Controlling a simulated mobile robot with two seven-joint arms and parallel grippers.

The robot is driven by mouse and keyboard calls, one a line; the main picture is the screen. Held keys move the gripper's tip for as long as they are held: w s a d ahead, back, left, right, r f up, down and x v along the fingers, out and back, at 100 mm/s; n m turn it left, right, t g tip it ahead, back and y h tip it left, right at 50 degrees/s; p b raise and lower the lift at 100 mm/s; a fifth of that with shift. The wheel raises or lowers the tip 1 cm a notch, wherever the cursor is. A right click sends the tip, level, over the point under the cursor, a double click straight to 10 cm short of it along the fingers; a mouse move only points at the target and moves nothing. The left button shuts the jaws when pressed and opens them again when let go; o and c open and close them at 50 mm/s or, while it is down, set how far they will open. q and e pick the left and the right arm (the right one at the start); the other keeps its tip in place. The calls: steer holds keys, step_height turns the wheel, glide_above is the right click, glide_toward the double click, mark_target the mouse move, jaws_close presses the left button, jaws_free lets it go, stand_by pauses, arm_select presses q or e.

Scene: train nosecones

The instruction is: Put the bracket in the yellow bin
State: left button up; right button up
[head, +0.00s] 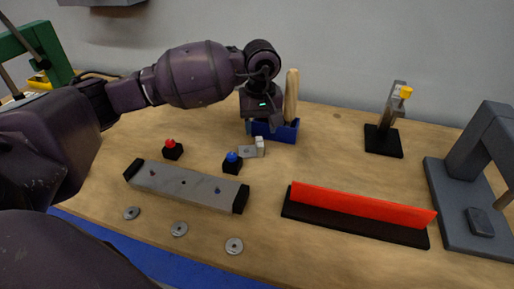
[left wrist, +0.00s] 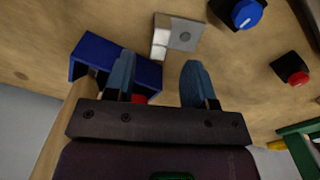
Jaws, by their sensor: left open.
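The bracket (head: 249,150) is a small grey metal L-shaped piece with a hole, lying on the wooden bench. In the left wrist view the bracket (left wrist: 180,35) lies just beyond my fingertips, apart from them. My left gripper (head: 261,124) is open and empty, above the bench behind the bracket. Its two blue fingers (left wrist: 158,70) are spread in the left wrist view. A yellow object, possibly the yellow bin (head: 39,80), is partly hidden at the far left behind the green press; a bit of yellow (left wrist: 277,145) shows in the left wrist view. My right gripper is not in view.
A blue button (head: 232,162) and red button (head: 172,149) sit left of the bracket. A grey bar (head: 185,186) and a red-edged strip (head: 355,205) lie in front.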

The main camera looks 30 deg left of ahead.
mark_target(260, 143)
arm_select(q)
steer(key=shift+s+d+f, duration=0.1)
steer(key=shift+s+f, duration=0.05)
steer(key=shift+f, duration=3.05)
jaws_close()
